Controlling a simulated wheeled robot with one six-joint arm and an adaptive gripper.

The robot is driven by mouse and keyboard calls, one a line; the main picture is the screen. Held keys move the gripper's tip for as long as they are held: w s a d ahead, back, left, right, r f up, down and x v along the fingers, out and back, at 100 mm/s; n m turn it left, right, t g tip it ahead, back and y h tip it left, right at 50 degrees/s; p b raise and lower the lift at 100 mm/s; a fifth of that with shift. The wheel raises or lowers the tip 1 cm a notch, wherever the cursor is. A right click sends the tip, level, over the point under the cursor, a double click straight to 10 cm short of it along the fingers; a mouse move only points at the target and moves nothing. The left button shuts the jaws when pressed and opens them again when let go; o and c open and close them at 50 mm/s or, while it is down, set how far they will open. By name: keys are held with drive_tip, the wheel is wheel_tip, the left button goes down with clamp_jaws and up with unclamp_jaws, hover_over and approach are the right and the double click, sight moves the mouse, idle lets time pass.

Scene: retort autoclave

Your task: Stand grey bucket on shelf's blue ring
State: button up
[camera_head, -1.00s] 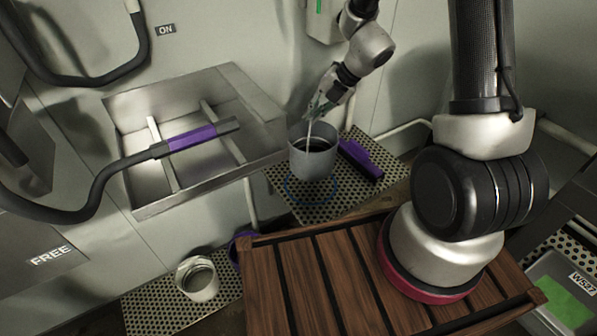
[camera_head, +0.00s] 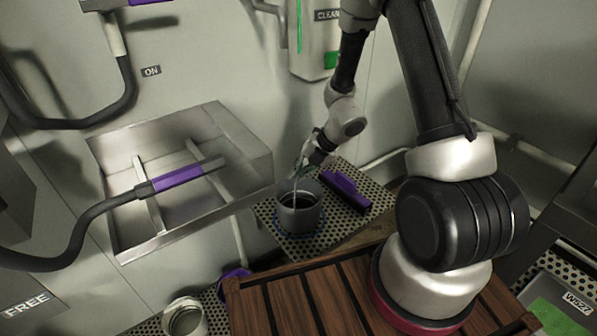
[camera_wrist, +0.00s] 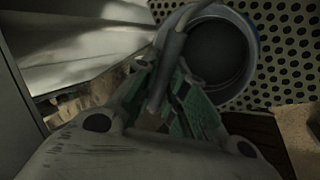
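The grey bucket (camera_head: 298,214) is upright, low over or on the perforated shelf (camera_head: 345,222); I cannot tell whether its base touches.
A purple-topped block (camera_head: 345,188) lies on the shelf right of the bucket. A metal basin (camera_head: 190,226) with a purple-gripped bar is at left. Another metal pail (camera_head: 185,318) stands lower left. A wooden slatted surface (camera_head: 300,300) is in front.

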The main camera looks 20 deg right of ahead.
drive_tip(key=o, duration=0.4)
drive_tip(key=s+d+r+n, duration=0.35)
drive_tip(key=r+n, duration=0.25)
drive_tip(key=r, duration=0.4)
drive_tip(key=s+d+r+n, duration=0.3)
drive_tip(key=s+r+n, duration=0.25)
drive_tip(key=r, duration=0.45)
drive_tip(key=s+d+r+n+h, duration=0.2)
drive_tip(key=s+r+n, duration=0.2)
drive_tip(key=n, duration=0.6)
drive_tip(key=s+d+r+n+h, duration=0.2)
drive_tip(key=s+r+n, duration=0.3)
drive_tip(key=n, duration=0.5)
drive_tip(key=s+d+r+n+t+h, duration=0.1)
drive_tip(key=s+d+r+n, duration=0.3)
drive_tip(key=s+n, duration=0.4)
drive_tip(key=shift+d+r+n+h, duration=0.15)
drive_tip(key=shift+r+n+h, duration=0.4)
drive_tip(key=shift+n, duration=0.4)
